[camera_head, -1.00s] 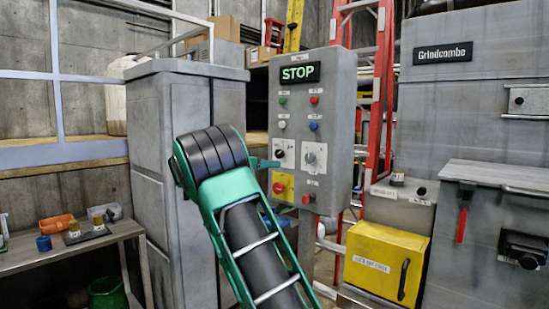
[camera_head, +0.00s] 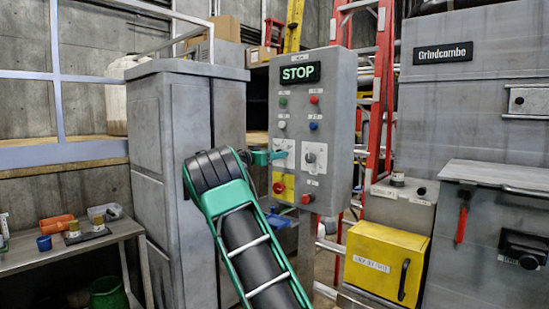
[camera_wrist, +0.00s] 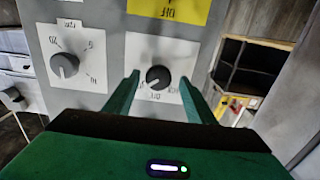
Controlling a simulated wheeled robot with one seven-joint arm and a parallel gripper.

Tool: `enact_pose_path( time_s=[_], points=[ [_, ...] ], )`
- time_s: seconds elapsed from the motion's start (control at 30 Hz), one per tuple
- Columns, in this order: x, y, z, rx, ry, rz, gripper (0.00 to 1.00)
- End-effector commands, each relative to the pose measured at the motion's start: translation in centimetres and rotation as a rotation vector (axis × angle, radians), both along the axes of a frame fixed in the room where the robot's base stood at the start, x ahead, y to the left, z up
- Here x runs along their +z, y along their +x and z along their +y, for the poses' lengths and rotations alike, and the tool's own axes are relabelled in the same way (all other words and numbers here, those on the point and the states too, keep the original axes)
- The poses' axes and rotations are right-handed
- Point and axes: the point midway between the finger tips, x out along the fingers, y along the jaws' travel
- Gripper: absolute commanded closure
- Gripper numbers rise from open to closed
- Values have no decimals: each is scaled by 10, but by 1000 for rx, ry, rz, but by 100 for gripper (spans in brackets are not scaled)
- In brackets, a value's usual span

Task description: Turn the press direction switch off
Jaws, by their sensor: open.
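The press control panel (camera_head: 327,130) stands upright with a lit STOP sign. A black rotary switch (camera_wrist: 158,77) on a white plate shows in the wrist view, with small position labels that I cannot read surely. My gripper (camera_wrist: 159,82) is open, with one green finger on each side of this switch. I cannot tell whether either finger touches it.
A grey dial (camera_wrist: 65,65) with a number scale is beside the switch. A yellow plate (camera_head: 278,192) with a red button is below it in the head view. Coloured buttons are above. A grey cabinet (camera_head: 170,170) stands left of the panel. A red ladder (camera_head: 383,90) is behind.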

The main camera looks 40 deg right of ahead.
Motion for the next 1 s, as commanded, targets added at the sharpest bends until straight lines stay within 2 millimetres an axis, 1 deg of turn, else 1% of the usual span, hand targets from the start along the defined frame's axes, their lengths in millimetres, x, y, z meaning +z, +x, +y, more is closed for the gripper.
enact_pose_path(
  time_s=[0.1, 0.4, 0.57, 0.63, 0.67, 0.7, 0.87, 1.0],
  points=[
    [0, 0, -7, -2, 0, 1, 50],
    [0, 0, -8, -1, 1, 0, 50],
    [0, 0, -8, 0, 1, 0, 88],
    [0, 1, -8, 1, 0, 0, 90],
    [0, 1, -16, 0, 0, 0, 90],
    [0, 1, -13, 1, 0, 0, 90],
    [0, 1, -10, 2, -1, 17, 90],
    [-1, 2, -9, 3, -4, 65, 90]
  ],
)
